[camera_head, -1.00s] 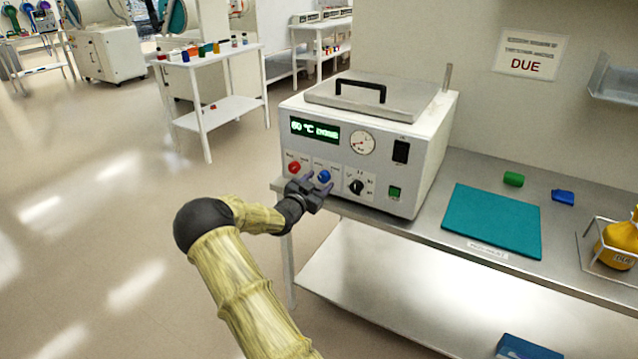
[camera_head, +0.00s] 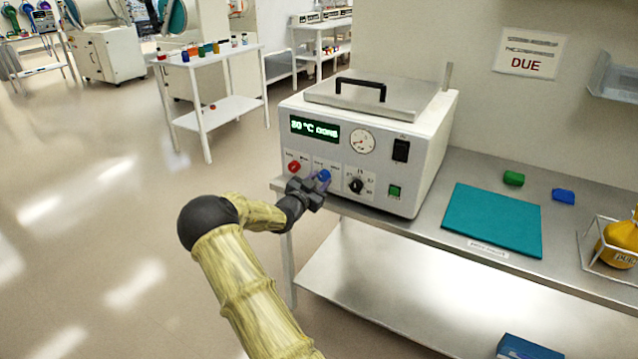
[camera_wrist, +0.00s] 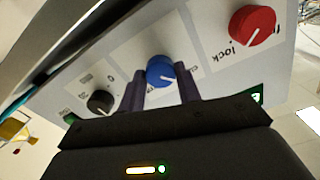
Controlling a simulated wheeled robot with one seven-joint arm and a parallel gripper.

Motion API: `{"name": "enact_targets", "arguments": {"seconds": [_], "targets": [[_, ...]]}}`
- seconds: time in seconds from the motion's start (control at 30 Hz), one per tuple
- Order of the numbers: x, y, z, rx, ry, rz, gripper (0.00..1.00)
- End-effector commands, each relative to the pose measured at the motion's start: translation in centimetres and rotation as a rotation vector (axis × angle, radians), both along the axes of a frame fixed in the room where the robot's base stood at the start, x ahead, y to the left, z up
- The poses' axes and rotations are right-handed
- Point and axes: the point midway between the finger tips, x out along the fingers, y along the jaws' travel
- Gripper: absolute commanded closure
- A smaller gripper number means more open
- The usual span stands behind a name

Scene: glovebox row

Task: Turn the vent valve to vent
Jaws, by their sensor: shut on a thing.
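The white oven-like machine (camera_head: 430,150) stands on the steel bench with a front panel of knobs. A blue knob (camera_head: 324,175) sits between a red knob (camera_head: 293,167) and a black knob (camera_head: 356,186). In the wrist view the blue knob (camera_wrist: 160,71) shows between the two fingers, with a white pointer line; the red knob (camera_wrist: 252,25) has "lock" printed by it. The labels beside the blue knob are too small to read surely. My gripper (camera_head: 318,184) is at the panel, shut on the blue knob (camera_wrist: 160,71). The fingers partly cover the knob in the head view.
A display (camera_head: 315,129) and round gauge (camera_head: 362,141) sit above the knobs. A teal mat (camera_head: 492,221), a green object (camera_head: 513,178), a blue object (camera_head: 563,196) and a yellow flask in a wire rack (camera_head: 620,240) lie to the right on the bench.

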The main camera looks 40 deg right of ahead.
Motion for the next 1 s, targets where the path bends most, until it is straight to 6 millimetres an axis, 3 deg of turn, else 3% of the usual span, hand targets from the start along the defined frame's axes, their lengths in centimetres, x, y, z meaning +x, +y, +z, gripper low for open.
{"name": "enact_targets", "arguments": {"seconds": [0.37, 1.0], "targets": [[0.02, -0.05, -0.45, 0.087, -0.212, 0.0, 0.89], [0.05, -0.02, -0.52, 0.315, -0.768, 0.0, 0.89]]}}
